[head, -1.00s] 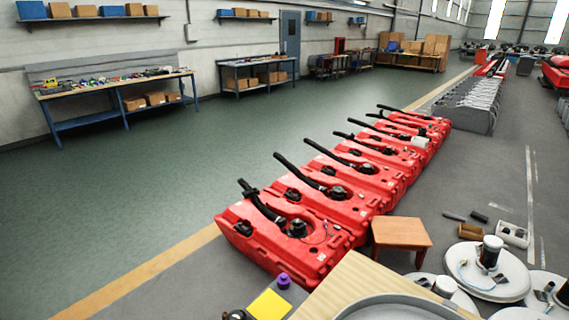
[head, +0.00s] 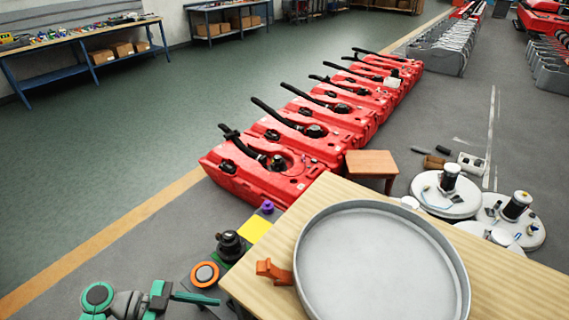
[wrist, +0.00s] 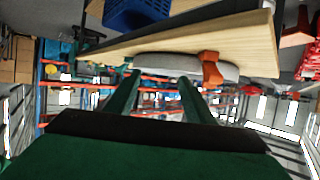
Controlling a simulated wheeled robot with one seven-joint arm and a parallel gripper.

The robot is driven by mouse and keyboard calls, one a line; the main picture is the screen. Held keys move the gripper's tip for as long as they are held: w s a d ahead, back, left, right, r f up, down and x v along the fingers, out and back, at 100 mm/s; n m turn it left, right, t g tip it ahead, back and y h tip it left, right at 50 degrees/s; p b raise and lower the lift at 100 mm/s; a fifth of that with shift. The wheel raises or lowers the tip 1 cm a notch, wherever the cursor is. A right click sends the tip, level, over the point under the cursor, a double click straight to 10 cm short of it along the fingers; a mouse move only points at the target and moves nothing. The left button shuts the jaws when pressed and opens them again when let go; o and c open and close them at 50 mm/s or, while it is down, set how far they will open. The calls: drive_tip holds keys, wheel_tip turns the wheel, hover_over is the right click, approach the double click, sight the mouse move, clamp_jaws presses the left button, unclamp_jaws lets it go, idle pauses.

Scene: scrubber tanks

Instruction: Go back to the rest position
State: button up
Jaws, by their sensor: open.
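My gripper (head: 200,298) is at the lower left of the head view, beside the left edge of the wooden table (head: 510,290). Its green fingers also show in the wrist view (wrist: 159,78), apart from each other with nothing held between them. In the wrist view the picture is upside down, and the table edge lies beyond the fingertips. A round grey tray (head: 380,265) sits on the table. An orange clip-like part (head: 274,271) is at the tray's left rim and shows in the wrist view too (wrist: 211,69).
Red tanks (head: 300,135) with black hoses stand in a row on the floor. A small wooden stool (head: 371,163) and white round parts (head: 447,193) are beyond the table. A blue crate (wrist: 135,14) shows in the wrist view. Green floor at left is clear.

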drive_tip(key=s+a+f+n+t+y, duration=0.2)
drive_tip(key=s+a+f+n+y, duration=0.25)
drive_tip(key=f, duration=0.35)
drive_tip(key=s+a+f+n+t+y, duration=0.1)
drive_tip(key=s+a+f+n+y, duration=0.3)
drive_tip(key=f, duration=0.5)
drive_tip(key=s+d+f+n+t+y, duration=0.2)
drive_tip(key=s+f+n+y, duration=0.15)
drive_tip(key=s, duration=0.65)
drive_tip(key=s+d+r+n+t, duration=0.1)
drive_tip(key=s+d+r+t, duration=0.15)
drive_tip(key=d, duration=0.35)
drive_tip(key=s+d+r+n+t+y, duration=0.1)
drive_tip(key=d+r+t, duration=0.1)
drive_tip(key=d+r, duration=0.35)
drive_tip(key=s+d+r+n+t, duration=0.1)
drive_tip(key=d+r+t, duration=0.1)
drive_tip(key=d, duration=0.6)
drive_tip(key=w+d+r+n+t, duration=0.1)
drive_tip(key=d+r+n+t, duration=0.1)
drive_tip(key=d+r, duration=0.5)
wheel_tip(320, 180, up, 3)
drive_tip(key=shift+r+t+y, duration=0.1)
drive_tip(key=shift+t+y, duration=0.2)
drive_tip(key=shift+t, duration=0.15)
drive_tip(key=shift+w, duration=0.1)
